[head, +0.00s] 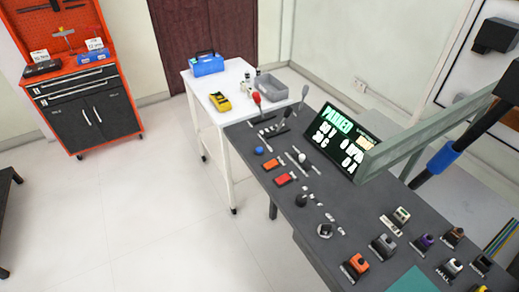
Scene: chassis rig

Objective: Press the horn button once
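Several small box-shaped buttons with coloured tops and white labels stand at the near right of the dark bench (318,240). They include an orange one (357,264), a grey one (384,244), a pale-topped one (401,215), a purple one (425,241), a brown one (453,236) and a white one (452,267). Most labels are too small to read, so I cannot tell which is the horn button. Neither of my grippers is in view.
A display (338,142) with green and white text stands on the bench behind levers, red switches (285,179) and a blue knob (259,150). A grey-green beam (425,135) crosses above the right side.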

